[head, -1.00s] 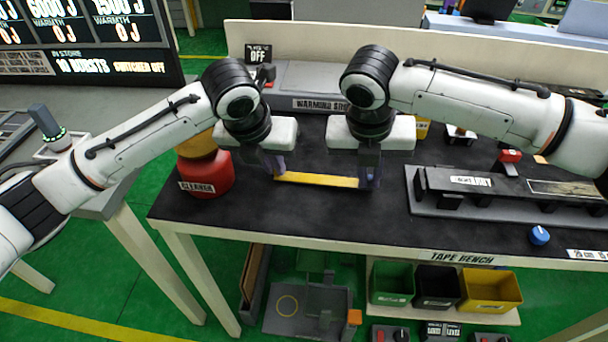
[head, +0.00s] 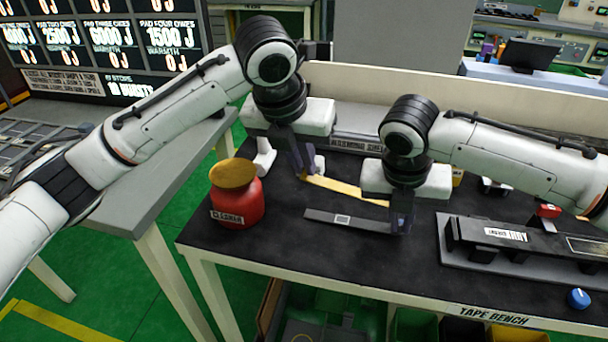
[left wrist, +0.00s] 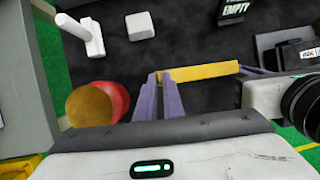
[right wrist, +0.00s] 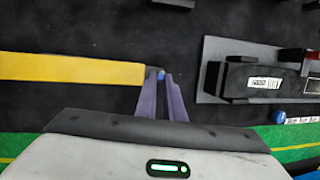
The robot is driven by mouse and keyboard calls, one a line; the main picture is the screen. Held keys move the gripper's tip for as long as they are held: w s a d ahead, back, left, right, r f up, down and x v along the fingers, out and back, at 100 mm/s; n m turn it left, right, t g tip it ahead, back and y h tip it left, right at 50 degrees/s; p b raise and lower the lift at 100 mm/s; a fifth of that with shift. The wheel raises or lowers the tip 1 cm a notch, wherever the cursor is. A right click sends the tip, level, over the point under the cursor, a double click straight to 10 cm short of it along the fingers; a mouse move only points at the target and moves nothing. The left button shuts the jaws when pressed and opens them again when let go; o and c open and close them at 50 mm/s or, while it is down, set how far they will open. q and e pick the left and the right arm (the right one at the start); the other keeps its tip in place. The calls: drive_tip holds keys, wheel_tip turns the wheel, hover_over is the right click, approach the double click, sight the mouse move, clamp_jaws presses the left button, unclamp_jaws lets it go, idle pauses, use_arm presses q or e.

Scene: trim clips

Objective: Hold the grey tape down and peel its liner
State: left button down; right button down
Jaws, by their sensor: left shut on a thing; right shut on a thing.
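A grey tape strip (head: 340,219) with a small white label lies on the black bench. Its right end is at the fingers of my right gripper (head: 400,226), which is shut on it. A yellow liner strip (head: 345,190) stretches above the tape between my two grippers. My left gripper (head: 303,172) is shut on the liner's left end, raised over the bench. The liner also shows in the left wrist view (left wrist: 205,74) and in the right wrist view (right wrist: 70,69), where it reaches the right fingers.
A red cleaner jar (head: 238,205) with a yellow top stands on the bench's left part. White objects (left wrist: 139,25) stand behind my left gripper. A dark labelled fixture (head: 510,237) and a blue knob (head: 578,298) are at right.

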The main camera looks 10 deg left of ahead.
use_arm(q)
drive_tip(key=shift+d+r, duration=0.15)
use_arm(e)
drive_tip(key=shift+f, duration=0.1)
use_arm(q)
drive_tip(key=shift+r, duration=2.9)
use_arm(e)
drive_tip(key=c, duration=1.8)
unclamp_jaws()
